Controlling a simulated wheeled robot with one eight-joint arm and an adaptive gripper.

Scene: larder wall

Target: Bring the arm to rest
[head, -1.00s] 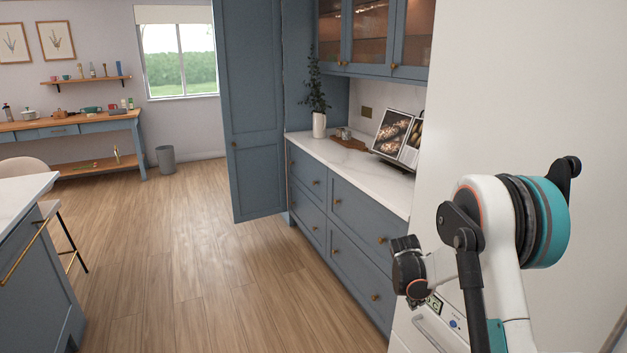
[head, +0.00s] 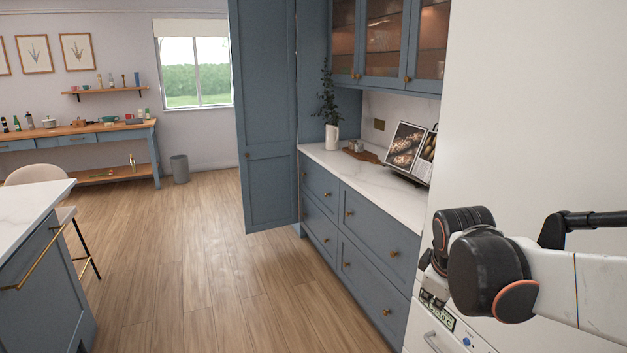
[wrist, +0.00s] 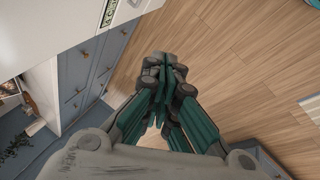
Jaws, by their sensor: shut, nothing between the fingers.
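My gripper (wrist: 163,72) shows in the wrist view with its teal and grey fingers together, shut and empty. Bare wooden floor (wrist: 235,55) lies beyond the fingertips. In the head view my arm reaches in from the right edge, in front of a pale wall panel, and the gripper itself cannot be made out there.
A tall blue door (head: 268,120) stands open left of the counter (head: 365,185) and its drawers (head: 350,235). A vase (head: 332,136) and a picture stand (head: 405,147) are on the counter. An island (head: 45,265) is at left. The floor between is clear.

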